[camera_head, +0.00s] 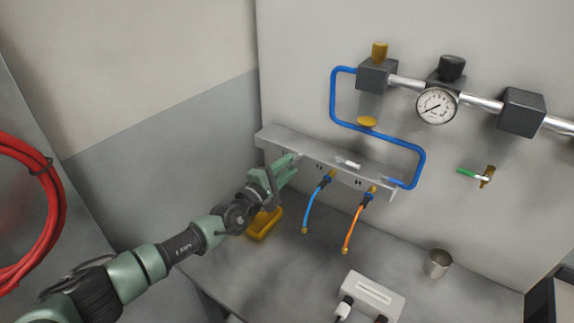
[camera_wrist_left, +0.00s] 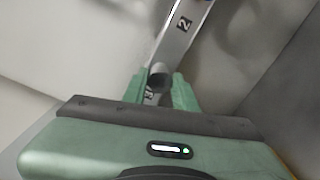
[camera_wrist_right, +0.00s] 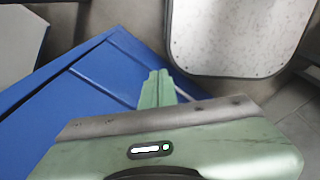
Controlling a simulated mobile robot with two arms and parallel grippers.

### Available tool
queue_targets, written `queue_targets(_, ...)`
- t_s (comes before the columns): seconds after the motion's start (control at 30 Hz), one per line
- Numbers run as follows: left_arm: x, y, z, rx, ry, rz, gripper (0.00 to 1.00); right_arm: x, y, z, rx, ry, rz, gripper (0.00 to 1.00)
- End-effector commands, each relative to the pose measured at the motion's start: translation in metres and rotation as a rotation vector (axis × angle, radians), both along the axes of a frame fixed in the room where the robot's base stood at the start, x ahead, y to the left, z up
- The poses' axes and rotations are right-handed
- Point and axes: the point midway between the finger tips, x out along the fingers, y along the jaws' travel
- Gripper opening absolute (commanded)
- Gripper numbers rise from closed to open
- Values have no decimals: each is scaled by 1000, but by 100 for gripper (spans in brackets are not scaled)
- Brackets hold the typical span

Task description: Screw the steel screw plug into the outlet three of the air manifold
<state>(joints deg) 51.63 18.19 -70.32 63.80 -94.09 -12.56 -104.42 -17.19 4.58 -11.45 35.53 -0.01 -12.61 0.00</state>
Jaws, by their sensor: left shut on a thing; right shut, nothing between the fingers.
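The grey air manifold (camera_head: 335,168) is a long bar on the back wall; it also shows in the left wrist view (camera_wrist_left: 178,38), with a "2" on its face. My left gripper (camera_head: 287,168) is at the manifold's left part. In the left wrist view its fingers (camera_wrist_left: 159,90) are shut on a short dark grey round piece, seemingly the steel screw plug (camera_wrist_left: 160,73), close to the manifold face. I cannot tell whether the plug sits in an outlet; the label between the fingers is partly hidden. My right gripper (camera_wrist_right: 157,88) is shut and empty over a blue surface.
A blue hose (camera_head: 311,206) and an orange hose (camera_head: 354,225) hang from the manifold. A yellow object (camera_head: 264,224) lies below my left gripper. A metal cup (camera_head: 437,263) and a white box (camera_head: 374,295) stand on the bench. A pressure gauge (camera_head: 437,106) is above.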

Motion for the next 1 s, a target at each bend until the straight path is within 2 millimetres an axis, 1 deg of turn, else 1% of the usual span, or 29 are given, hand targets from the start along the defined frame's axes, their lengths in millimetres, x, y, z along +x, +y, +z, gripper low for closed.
queue_targets(0.03,0,0,3,58,-40,0,0,0,0,7,0,0,0,0)
queue_targets(0.1,0,-1,3,134,-95,-2,0,0,0,11,0,0,0,0)
queue_targets(0.5,0,-1,2,557,-402,0,0,0,0,35,0,0,0,0)
queue_targets(0.6,0,-1,0,639,-462,0,0,0,0,38,0,0,0,0)
queue_targets(0.73,0,-1,-1,687,-496,-2,0,0,0,39,0,0,0,0)
queue_targets(1.0,0,-1,-2,692,-499,-1,0,0,0,39,0,0,0,0)
